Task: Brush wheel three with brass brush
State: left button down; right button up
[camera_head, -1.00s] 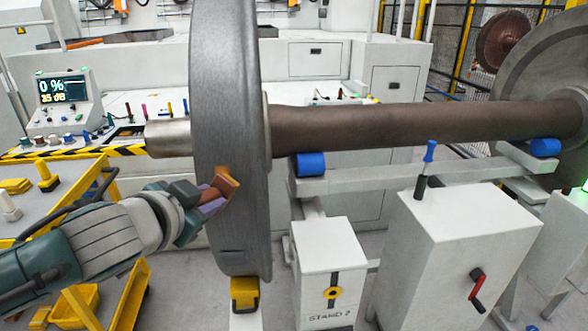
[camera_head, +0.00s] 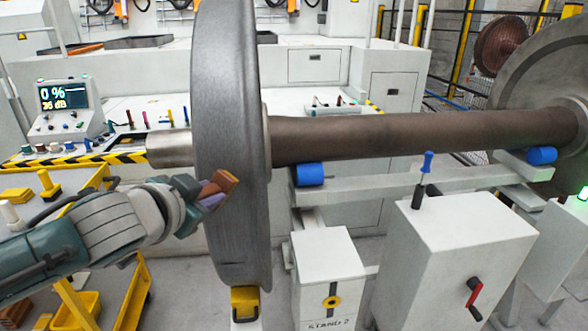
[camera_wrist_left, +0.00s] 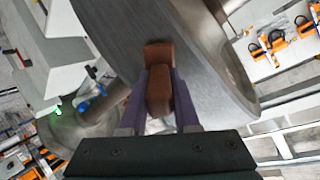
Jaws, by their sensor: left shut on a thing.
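The wheel (camera_head: 225,110) is a large grey disc on a brown axle (camera_head: 400,134), standing upright in the middle of the head view. My left gripper (camera_head: 208,200) comes in from the left and is shut on a brown brush (camera_head: 224,181). The brush lies at the lower tread of the wheel; I cannot tell whether it touches. In the left wrist view the brush (camera_wrist_left: 159,90) sits between the purple fingers, with the wheel (camera_wrist_left: 205,65) right behind it. The bristles are hidden. My right gripper is not in view.
Blue rollers (camera_head: 310,174) lie on a grey rail under the axle. A yellow cart (camera_head: 60,215) is at left. A screen (camera_head: 64,96) reads 0 %.

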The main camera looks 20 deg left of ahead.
pick_arm(q)
jog(key=shift+w+a+r, duration=0.1)
jog(key=shift+r, duration=0.05)
jog(key=shift+f+b, duration=0.35)
jog(key=shift+b, duration=0.05)
jog(key=f, duration=0.1)
jog(key=f+b, duration=0.1)
jog(key=s+f+b, duration=0.1)
jog(key=shift+d, duration=0.3)
jog(key=s+d+r+p, duration=0.1)
jog(key=s+d+p, duration=0.1)
jog(key=s, duration=0.3)
jog(key=shift+d+r, duration=0.25)
jog(key=shift+d, duration=0.3)
jog(key=shift+p, duration=0.3)
